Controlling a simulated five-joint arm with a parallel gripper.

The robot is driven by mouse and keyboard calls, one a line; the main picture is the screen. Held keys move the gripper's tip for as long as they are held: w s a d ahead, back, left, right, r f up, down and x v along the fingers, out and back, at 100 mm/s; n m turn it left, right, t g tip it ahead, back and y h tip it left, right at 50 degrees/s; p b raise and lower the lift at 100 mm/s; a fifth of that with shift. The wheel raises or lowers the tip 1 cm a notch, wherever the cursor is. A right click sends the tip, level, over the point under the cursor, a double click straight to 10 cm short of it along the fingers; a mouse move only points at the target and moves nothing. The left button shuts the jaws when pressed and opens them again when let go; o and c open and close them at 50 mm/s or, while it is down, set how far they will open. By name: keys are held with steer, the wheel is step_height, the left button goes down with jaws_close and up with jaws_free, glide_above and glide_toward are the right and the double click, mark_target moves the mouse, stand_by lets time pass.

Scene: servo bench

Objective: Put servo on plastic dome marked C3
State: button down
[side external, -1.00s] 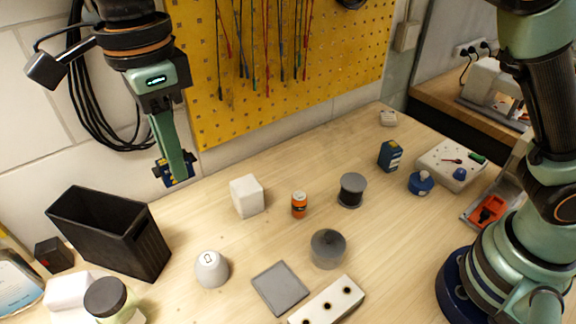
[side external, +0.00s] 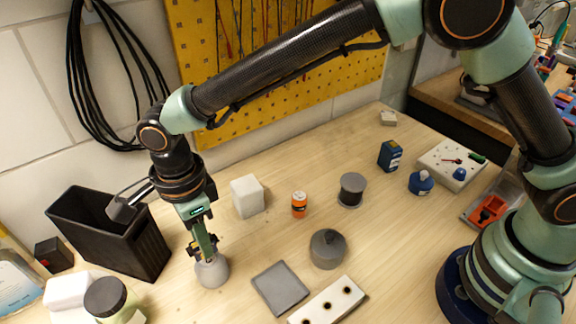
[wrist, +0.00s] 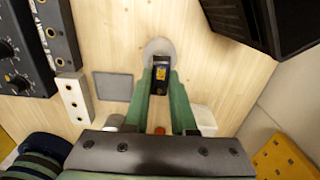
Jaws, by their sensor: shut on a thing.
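The servo (wrist: 160,73), dark with a yellow and blue label, is between my fingertips in the wrist view. In the side view my gripper (side external: 204,243) is shut on it and points down, just over a pale grey dome (side external: 212,273). The dome also shows in the wrist view (wrist: 158,47), partly behind the servo. The dome's mark is hidden or too small to read now. I cannot tell whether the servo touches the dome's top.
A tall black bin (side external: 100,235) stands left of the dome. A grey square plate (side external: 280,287), a white block with holes (side external: 328,302) and a dark grey lidded round thing (side external: 327,250) are to the right. A white cube (side external: 247,196) and an orange bottle (side external: 299,204) stand behind.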

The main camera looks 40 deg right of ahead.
steer(key=shift+f, duration=0.85)
steer(key=shift+f, duration=0.1)
steer(key=c, duration=0.7)
jaws_free()
steer(key=shift+c, duration=0.2)
